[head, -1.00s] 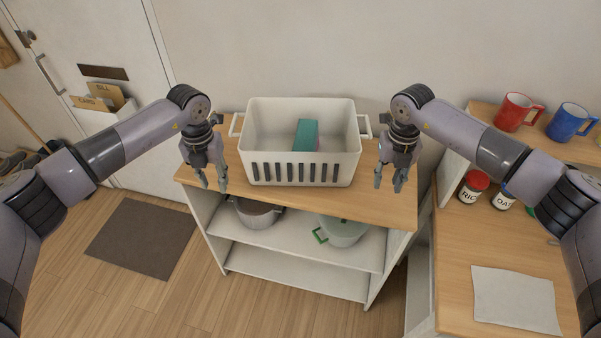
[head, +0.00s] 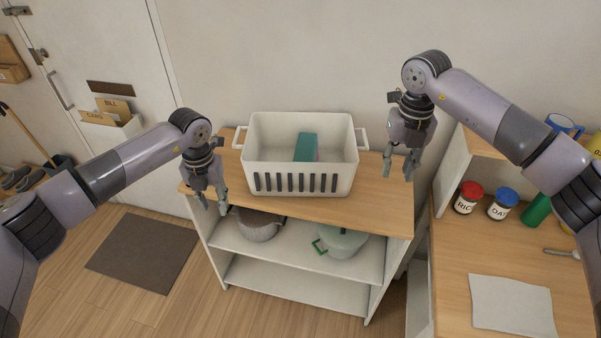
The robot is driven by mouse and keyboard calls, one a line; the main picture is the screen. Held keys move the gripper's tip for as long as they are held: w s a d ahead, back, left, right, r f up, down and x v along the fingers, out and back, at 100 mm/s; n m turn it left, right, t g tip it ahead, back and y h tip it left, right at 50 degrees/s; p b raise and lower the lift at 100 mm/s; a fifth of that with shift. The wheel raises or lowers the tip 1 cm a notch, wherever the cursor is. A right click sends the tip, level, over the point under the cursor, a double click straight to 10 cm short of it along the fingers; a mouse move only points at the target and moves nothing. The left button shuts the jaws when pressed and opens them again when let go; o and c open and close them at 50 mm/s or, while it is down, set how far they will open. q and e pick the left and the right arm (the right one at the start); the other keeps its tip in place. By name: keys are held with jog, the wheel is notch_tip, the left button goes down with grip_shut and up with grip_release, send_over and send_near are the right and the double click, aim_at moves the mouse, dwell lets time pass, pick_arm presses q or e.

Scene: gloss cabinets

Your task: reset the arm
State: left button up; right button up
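My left gripper (head: 214,206) points down at the left front edge of the wooden-topped shelf unit (head: 370,205), left of the white basket. Its fingers are apart and hold nothing. My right gripper (head: 398,172) points down right of the basket, near the right part of the shelf top. Its fingers are apart and empty. The white basket (head: 258,150) stands on the shelf top between the two grippers, with a teal box (head: 306,147) inside. Neither gripper appears to touch the basket.
A grey pot (head: 262,228) and a pale green pot (head: 343,244) stand on the shelf below. At right, a counter (head: 452,262) holds a red-lidded jar (head: 467,197), a blue-lidded jar (head: 503,203) and a pale sheet (head: 512,304). A dark mat (head: 142,252) lies on the floor.

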jog(key=shift+w+r, duration=0.15)
jog(key=shift+r, duration=0.25)
jog(key=shift+w, duration=0.1)
